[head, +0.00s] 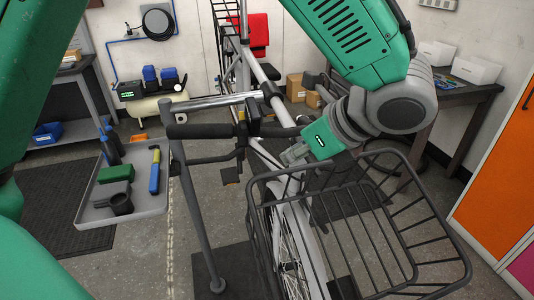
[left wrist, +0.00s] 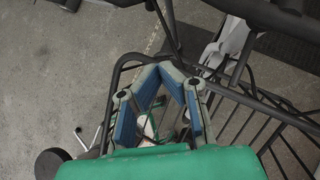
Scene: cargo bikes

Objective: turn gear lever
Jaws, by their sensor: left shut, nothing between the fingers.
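The bicycle's handlebar has a black left grip (head: 200,131) and dark fittings (head: 242,128) beside it in the head view. I cannot tell which small part is the gear lever. My left gripper (head: 290,156) is right of these fittings, above the back left edge of the black wire basket (head: 420,224). In the left wrist view the blue-padded fingers of my left gripper (left wrist: 165,68) are shut and empty, with basket bars (left wrist: 270,120) around and below them. The far side of the handlebar is partly hidden behind my arm. My right gripper is not in view.
A grey tray (head: 140,207) with tools and a green box stands left of the bike, near a grey stand post (head: 190,205). A dark desk (head: 465,100) and an orange cabinet (head: 502,180) are at the right. Clear floor shows between tray and stand.

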